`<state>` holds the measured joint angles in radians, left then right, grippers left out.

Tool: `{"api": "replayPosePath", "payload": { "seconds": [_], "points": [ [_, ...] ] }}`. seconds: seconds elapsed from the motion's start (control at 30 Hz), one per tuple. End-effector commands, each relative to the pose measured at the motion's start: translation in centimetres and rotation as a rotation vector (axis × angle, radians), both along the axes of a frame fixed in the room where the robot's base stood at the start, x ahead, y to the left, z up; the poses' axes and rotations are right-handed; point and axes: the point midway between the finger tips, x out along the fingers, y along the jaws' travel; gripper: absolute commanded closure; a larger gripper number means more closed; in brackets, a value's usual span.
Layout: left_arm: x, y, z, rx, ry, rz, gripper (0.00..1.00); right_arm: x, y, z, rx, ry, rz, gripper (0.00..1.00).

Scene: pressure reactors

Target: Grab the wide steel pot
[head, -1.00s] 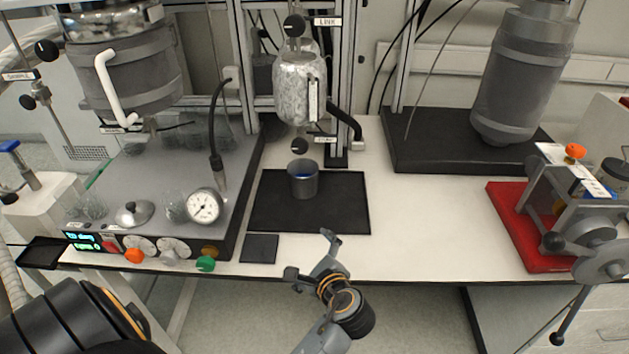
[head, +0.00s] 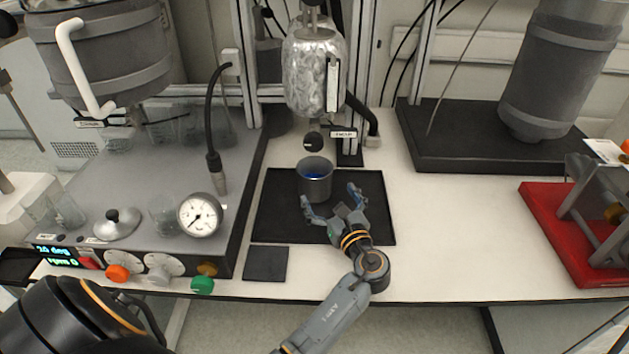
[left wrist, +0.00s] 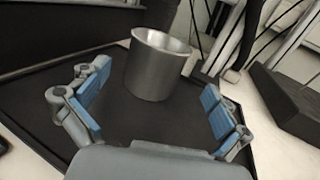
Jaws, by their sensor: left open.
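My left gripper (head: 331,200) is open over the tray, just in front of the pot. In the left wrist view the blue-padded fingers of the gripper (left wrist: 155,105) are spread wide, with the pot between and beyond them and bare tray in between. My right gripper is not in view.
A silver vessel (head: 314,70) with a valve hangs above the pot. A grey console with a gauge (head: 200,214) and knobs stands at left. A black plate (head: 266,263) lies near the front edge. The white table right of the tray is clear.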

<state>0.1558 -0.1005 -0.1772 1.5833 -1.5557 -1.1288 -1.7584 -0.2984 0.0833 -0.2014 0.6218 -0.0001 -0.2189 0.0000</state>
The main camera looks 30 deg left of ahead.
Motion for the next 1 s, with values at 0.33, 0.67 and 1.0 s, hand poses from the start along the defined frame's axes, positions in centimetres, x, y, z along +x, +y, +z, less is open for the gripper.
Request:
{"api": "replayPosePath", "payload": {
  "seconds": [0.33, 0.67, 1.0],
  "points": [
    [2.0, 2.9, 0.0, 0.0, 0.0, 0.0, 0.0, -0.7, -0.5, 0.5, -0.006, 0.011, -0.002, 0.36],
    [4.4, 6.4, -0.2, -0.002, -0.001, 0.0, 0.0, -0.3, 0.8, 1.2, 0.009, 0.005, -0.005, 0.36],
    [4.6, 6.6, -0.3, -0.002, -0.001, 0.0, 0.16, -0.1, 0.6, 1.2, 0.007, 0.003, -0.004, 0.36]
  ]
}}
